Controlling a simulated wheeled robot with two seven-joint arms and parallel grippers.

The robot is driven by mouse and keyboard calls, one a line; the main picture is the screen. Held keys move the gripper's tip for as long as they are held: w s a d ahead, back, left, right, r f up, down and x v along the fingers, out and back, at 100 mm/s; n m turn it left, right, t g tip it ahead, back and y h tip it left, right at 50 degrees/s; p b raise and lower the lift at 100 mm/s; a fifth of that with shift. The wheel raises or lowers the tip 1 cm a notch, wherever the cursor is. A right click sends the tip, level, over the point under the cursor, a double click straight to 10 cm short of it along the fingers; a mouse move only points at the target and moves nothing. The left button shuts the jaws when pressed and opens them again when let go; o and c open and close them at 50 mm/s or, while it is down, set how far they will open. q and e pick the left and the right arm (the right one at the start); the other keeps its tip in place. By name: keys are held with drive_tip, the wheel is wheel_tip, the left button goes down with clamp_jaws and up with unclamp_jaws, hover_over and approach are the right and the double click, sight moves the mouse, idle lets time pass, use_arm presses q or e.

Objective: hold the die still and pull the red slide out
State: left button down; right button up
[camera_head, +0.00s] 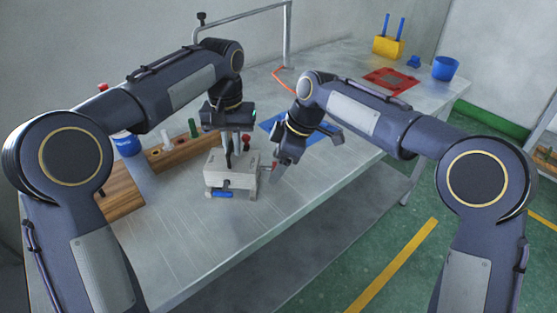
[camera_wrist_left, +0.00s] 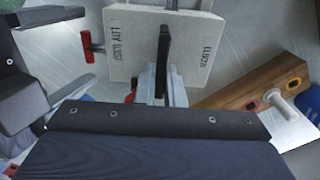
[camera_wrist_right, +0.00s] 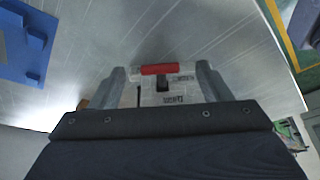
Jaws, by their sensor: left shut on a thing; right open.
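The die (camera_head: 231,171), a pale grey block with lettering, stands on the metal table. My left gripper (camera_head: 230,157) reaches down onto it from above and is shut on it; its fingers show against the block (camera_wrist_left: 130,45) in the left wrist view. The slide's red handle (camera_wrist_right: 158,69) sticks out of the die's right side and also shows in the left wrist view (camera_wrist_left: 88,47). My right gripper (camera_head: 274,175) is open beside that side. In the right wrist view the red handle lies between its two fingers, with gaps at both ends.
A wooden rack (camera_head: 178,150) with coloured pegs and a blue cup (camera_head: 127,146) stand left of the die. A blue tray (camera_head: 318,136) lies behind my right gripper. A red mat (camera_head: 387,80), yellow holder (camera_head: 388,45) and blue bin (camera_head: 445,68) are at the far right. The table front is clear.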

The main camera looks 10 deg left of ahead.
drive_tip(key=c, duration=1.4)
drive_tip(key=shift+w+d, duration=0.1)
drive_tip(key=shift+d, duration=1.3)
drive_tip(key=o, duration=1.4)
drive_tip(key=v, duration=1.2)
drive_tip(key=shift+r, duration=0.1)
use_arm(q)
drive_tip(key=c, duration=1.5)
unclamp_jaws()
use_arm(e)
drive_tip(key=shift+a, duration=0.1)
use_arm(q)
drive_tip(key=shift+o, duration=0.2)
